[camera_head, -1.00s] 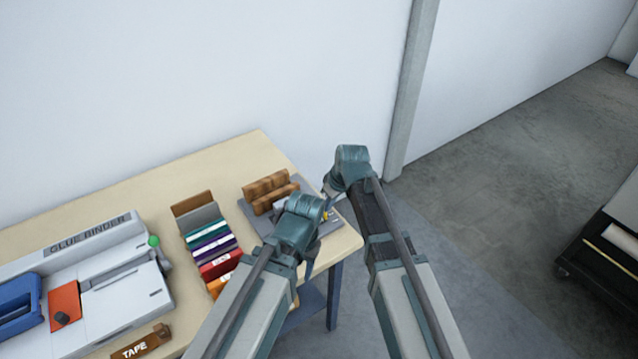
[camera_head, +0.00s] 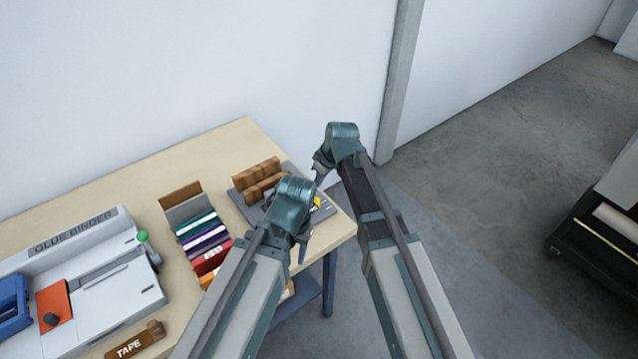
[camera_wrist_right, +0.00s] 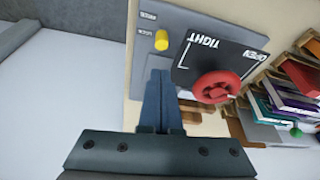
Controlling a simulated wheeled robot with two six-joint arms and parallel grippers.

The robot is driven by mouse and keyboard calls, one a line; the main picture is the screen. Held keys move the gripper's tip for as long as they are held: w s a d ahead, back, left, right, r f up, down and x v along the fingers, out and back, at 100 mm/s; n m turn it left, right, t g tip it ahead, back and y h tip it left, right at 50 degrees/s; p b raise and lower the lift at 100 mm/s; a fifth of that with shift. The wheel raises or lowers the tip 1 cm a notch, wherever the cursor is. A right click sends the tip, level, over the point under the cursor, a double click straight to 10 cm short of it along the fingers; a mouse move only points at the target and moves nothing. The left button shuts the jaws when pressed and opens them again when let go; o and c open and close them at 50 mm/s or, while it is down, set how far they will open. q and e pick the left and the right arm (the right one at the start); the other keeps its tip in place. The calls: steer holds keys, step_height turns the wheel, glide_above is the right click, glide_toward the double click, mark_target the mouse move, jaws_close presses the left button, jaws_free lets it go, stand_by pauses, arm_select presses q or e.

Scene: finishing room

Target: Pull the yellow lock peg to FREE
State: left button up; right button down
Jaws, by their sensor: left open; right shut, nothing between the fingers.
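The yellow lock peg (camera_wrist_right: 161,40) stands on a grey plate (camera_wrist_right: 190,18) in the right wrist view, beside two small printed labels too small to read surely. In the head view a small yellow spot (camera_head: 316,202) shows on the plate, partly hidden by my arms. My right gripper (camera_wrist_right: 162,72) is shut and empty; its fingertips point at the peg and appear just short of it, with a small gap in the picture. It also shows in the head view (camera_head: 319,179). My left gripper (camera_head: 303,250) is open and empty near the table's right edge, mostly hidden by its wrist.
A red knob (camera_wrist_right: 216,87) sits on a dark panel marked TIGHT and OPEN beside the peg. Brown wooden blocks (camera_head: 258,178) stand on the plate's back left. A rack of coloured books (camera_head: 203,240) and a glue binder (camera_head: 120,280) lie farther left.

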mark_target(317, 201)
arm_select(q)
step_height(317, 201, down, 8)
steer(key=b, duration=0.7)
steer(key=shift+r, duration=0.1)
arm_select(e)
steer(key=x, duration=0.8)
steer(key=shift+w+f, duration=0.1)
steer(key=shift+s+d, duration=0.4)
steer(key=shift+s, duration=0.2)
steer(key=shift+s+d, duration=0.4)
steer(key=shift+s, duration=0.25)
